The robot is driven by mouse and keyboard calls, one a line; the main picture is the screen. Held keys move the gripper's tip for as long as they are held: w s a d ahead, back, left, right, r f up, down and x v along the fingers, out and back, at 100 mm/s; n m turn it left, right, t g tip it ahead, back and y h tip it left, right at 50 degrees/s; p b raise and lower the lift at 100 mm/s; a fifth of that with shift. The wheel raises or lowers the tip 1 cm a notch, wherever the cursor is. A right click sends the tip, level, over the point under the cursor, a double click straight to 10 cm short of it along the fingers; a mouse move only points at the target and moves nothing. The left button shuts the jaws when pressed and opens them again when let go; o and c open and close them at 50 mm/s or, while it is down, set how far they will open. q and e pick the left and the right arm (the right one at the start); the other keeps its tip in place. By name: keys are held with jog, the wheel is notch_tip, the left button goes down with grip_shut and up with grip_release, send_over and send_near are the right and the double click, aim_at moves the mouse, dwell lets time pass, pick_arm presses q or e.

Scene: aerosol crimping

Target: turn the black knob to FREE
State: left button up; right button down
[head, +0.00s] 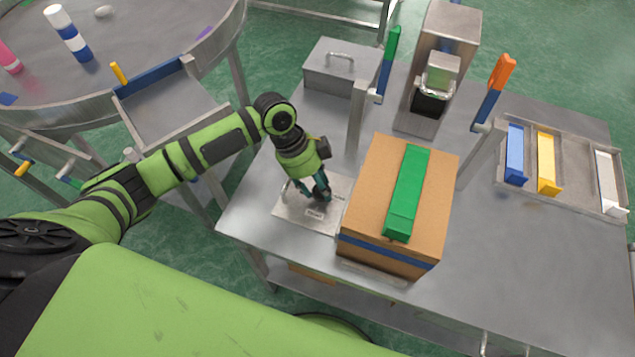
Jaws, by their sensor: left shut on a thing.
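A pale metal plate (290,211) lies on the steel table to the left of the cardboard box. It carries a small white label (314,213) whose lettering is too small to read. My left gripper (319,194) points down at the plate, its fingers closed over the spot just above the label. The black knob is mostly hidden by the dark fingers, so its pointing direction cannot be read. My right gripper is out of view.
A cardboard box (373,200) with a green strip (408,190) on top stands close right of my gripper. A lidded steel box (335,68) and a crimping machine (446,40) stand behind. A tray (571,172) with coloured bars is right. The table's front right is clear.

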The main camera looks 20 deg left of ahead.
pick_arm(q)
jog(key=shift+r+p, duration=0.2)
jog(key=shift+p, duration=0.2)
jog(key=shift+f+n, duration=0.1)
jog(key=shift+n, duration=0.2)
jog(key=shift+f, duration=0.1)
jog(key=o, duration=1.1)
jog(key=v, duration=1.2)
jog(key=shift+s, duration=0.1)
